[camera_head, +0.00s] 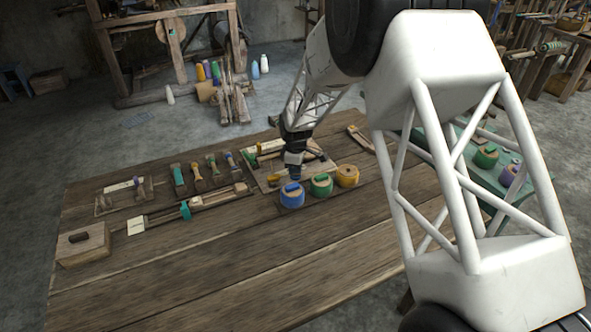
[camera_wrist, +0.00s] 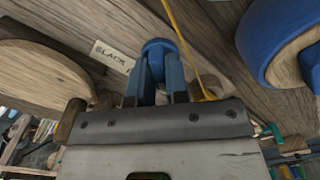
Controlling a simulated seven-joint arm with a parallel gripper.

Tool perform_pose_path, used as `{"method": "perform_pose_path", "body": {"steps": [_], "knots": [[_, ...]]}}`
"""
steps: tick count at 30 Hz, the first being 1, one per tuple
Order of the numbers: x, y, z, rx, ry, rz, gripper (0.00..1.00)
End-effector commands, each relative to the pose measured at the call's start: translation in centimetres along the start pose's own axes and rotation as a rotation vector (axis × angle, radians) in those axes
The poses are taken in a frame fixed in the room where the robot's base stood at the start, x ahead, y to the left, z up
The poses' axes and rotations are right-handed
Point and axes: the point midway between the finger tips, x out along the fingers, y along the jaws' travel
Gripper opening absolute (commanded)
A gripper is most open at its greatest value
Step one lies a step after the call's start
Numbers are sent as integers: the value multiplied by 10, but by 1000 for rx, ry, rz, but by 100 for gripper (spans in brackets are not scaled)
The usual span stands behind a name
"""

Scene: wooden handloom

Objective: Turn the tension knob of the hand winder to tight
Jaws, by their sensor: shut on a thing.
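My gripper (camera_head: 294,174) is at the board of the hand winder on the bench. In the wrist view its two fingers (camera_wrist: 158,78) are shut on a blue round knob (camera_wrist: 158,47), the tension knob. A small pale label reading "SLACK" (camera_wrist: 112,55) lies just left of the knob. No label for tight is readable. A yellow thread (camera_wrist: 185,40) runs past the right side of the knob. The hand winder's pale base board (camera_head: 262,184) shows in the head view, partly covered by my arm; the knob cannot be made out there.
A blue spool (camera_head: 291,198) stands close in front of my gripper, with a green spool (camera_head: 321,187) and a yellow spool (camera_head: 347,177) to its right. Shuttles and small tools lie left. A wooden box (camera_head: 83,246) sits at the far left. The bench front is clear.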

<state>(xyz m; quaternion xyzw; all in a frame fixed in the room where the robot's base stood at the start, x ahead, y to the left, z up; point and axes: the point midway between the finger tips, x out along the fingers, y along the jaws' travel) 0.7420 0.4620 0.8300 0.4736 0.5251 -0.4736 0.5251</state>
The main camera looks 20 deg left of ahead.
Motion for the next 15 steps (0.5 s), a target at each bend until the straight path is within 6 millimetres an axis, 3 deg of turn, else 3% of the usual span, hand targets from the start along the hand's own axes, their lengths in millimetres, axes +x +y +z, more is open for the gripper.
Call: {"method": "perform_pose_path", "body": {"steps": [2,3,7,15], "knots": [[-1,0,0,-1,0,1,0],[-1,0,0,-1,0,1,19],[-1,0,0,0,0,1,39],[0,0,0,1,0,0,40]]}}
